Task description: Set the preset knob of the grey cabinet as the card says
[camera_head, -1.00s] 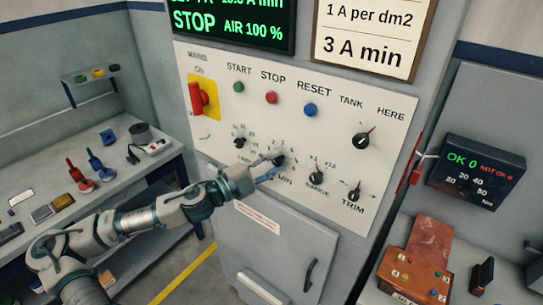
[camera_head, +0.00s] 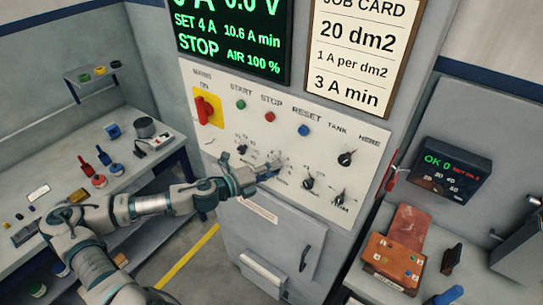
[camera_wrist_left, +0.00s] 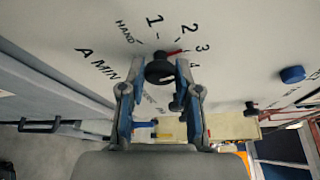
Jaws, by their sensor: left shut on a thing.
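The grey cabinet's white control panel (camera_head: 250,88) faces me. In the left wrist view, the preset knob (camera_wrist_left: 159,69) is black, marked A MIN, with a scale of HAND, 1, 2, 3 and 4. Its red pointer points up and right, close to the 3. My left gripper (camera_head: 272,168) is shut on this knob, one blue-grey finger on each side in the left wrist view (camera_wrist_left: 159,75). In the head view the gripper mostly hides the knob. The job card (camera_head: 352,45) reads 20 dm2, 1 A per dm2, 3 A min. My right gripper is not in view.
A green display (camera_head: 235,35) shows SET 4 A, 10.6 A min and STOP. Other black knobs (camera_head: 308,183) sit close to the right, with a red main switch (camera_head: 205,108) and coloured buttons (camera_head: 270,117) above. Benches stand on both sides.

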